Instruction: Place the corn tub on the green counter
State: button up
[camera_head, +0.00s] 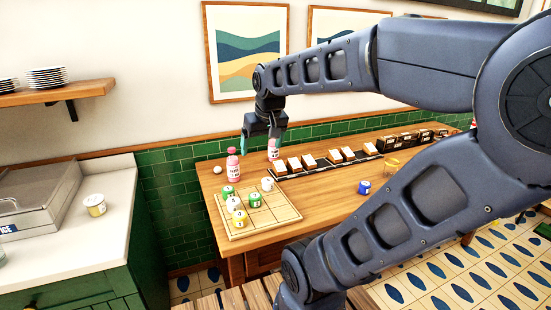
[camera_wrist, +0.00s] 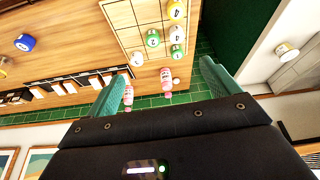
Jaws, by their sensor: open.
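A small white-and-yellow tub (camera_head: 95,205), which looks like the corn tub, stands upright on the pale top of the green counter (camera_head: 118,228) at the left. Its label is too small to read. The tub also shows at the right of the wrist view (camera_wrist: 286,51). My gripper (camera_head: 264,138) is open and empty above the back of the wooden table, well to the right of the tub. In the wrist view its two green fingers stand apart, with two pink bottles (camera_wrist: 166,82) visible beyond the gap.
The wooden table (camera_head: 320,205) holds a gridded board (camera_head: 268,220) with several numbered pieces, two pink bottles (camera_head: 233,168), a blue piece (camera_head: 364,187) and a row of dark trays. A metal-and-glass case (camera_head: 40,200) stands left of the tub. The counter's front is clear.

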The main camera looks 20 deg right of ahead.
jog(key=s+d+f, duration=0.2)
jog(key=s, duration=0.3)
jog(key=shift+f+m, duration=0.35)
jog(key=shift+m, duration=0.05)
